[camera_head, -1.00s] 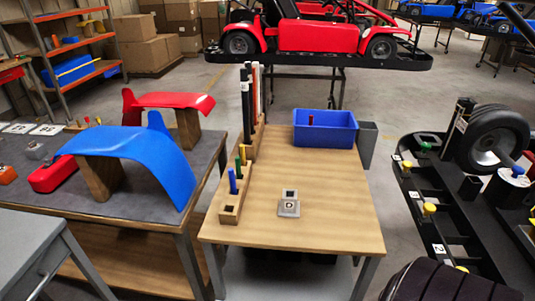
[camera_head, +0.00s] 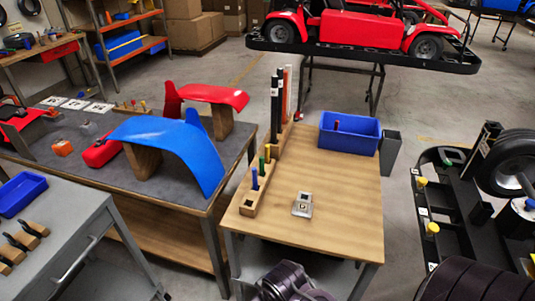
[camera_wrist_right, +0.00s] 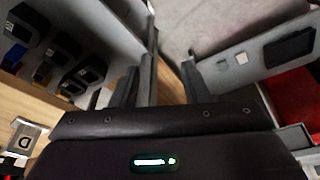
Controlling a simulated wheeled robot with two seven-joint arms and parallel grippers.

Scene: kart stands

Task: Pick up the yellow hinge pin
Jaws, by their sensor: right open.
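A small yellow pin (camera_head: 267,152) stands upright in the wooden rack (camera_head: 247,206) on the wooden table, behind a green pin (camera_head: 262,166) and a blue pin (camera_head: 255,180). It is tiny in the head view, and I cannot make it out in the right wrist view. Other yellow-topped pins (camera_head: 432,229) stand on the black kart frame at right. My right gripper (camera_wrist_right: 162,75) shows in the right wrist view with its fingers apart and nothing between them.
A grey block (camera_head: 302,204) lies on the wooden table (camera_head: 345,215), with a blue bin (camera_head: 349,134) at its back. Tall black rods (camera_head: 274,105) rise from the rack. A blue curved panel (camera_head: 170,140) stands on the grey table at left. The table's front right is clear.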

